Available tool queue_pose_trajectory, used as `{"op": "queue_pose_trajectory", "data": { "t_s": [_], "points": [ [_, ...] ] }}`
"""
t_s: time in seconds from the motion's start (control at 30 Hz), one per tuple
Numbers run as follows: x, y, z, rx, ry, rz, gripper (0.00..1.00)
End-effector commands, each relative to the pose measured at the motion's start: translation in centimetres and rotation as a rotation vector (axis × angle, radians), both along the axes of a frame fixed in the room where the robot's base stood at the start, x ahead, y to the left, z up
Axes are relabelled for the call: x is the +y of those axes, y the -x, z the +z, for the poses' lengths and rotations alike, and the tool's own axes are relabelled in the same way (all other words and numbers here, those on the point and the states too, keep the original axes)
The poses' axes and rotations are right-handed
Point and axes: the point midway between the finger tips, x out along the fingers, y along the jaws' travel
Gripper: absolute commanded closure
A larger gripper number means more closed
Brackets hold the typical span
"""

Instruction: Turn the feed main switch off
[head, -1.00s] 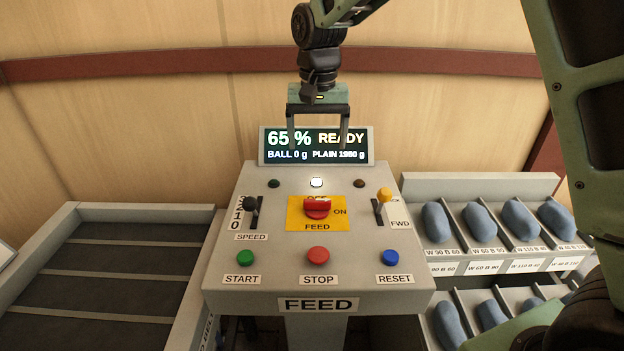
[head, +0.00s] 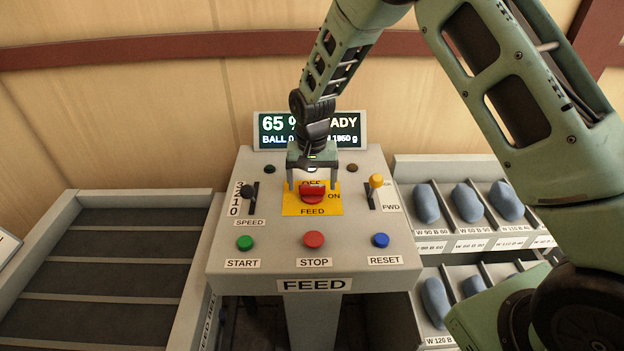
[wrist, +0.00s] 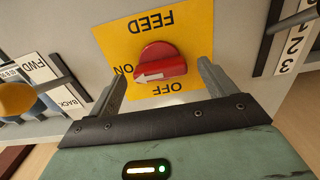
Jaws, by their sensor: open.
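The feed main switch is a red rotary knob (head: 313,194) on a yellow plate (head: 292,208) marked OFF, ON and FEED, in the middle of the grey panel. In the wrist view the knob (wrist: 160,64) has a white arrow pointing to ON. My gripper (head: 312,186) is open over the upper part of the plate, pointing down. In the wrist view its two fingers (wrist: 158,82) stand on either side of the knob, with a visible gap at the right finger. I cannot tell how far above the plate the fingertips are.
A black speed lever (head: 248,191) stands left of the knob, and a yellow-topped FWD/BACK lever (head: 376,181) right. Green START (head: 245,242), red STOP (head: 314,239) and blue RESET (head: 381,240) buttons lie in front. The display (head: 275,130) behind is partly hidden by my arm.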

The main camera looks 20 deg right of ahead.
Motion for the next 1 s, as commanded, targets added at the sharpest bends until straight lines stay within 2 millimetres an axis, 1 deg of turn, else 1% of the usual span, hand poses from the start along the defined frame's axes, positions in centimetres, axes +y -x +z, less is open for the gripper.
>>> {"op": "queue_pose_trajectory", "data": {
  "t_s": [0.1,0.2,0.47,0.5,0.57,0.6,0.63,0.83,1.0],
  "points": [
    [0.0,0.0,-0.9,0.000,0.000,0.000,0.16],
    [0.0,0.0,-1.3,0.000,0.000,0.000,0.16],
    [0.0,0.0,-1.4,0.000,0.000,0.000,0.16],
    [0.0,0.0,-1.4,0.000,0.000,0.000,0.28],
    [0.0,0.0,-1.4,0.000,0.000,0.000,0.44],
    [0.0,0.0,-1.4,0.000,0.000,0.000,0.55],
    [0.0,0.0,-1.4,0.000,0.000,0.000,0.61],
    [0.0,0.0,-1.4,0.000,-0.001,0.004,0.61],
    [0.0,0.0,-1.4,-0.001,-0.001,0.041,0.61]
  ]
}}
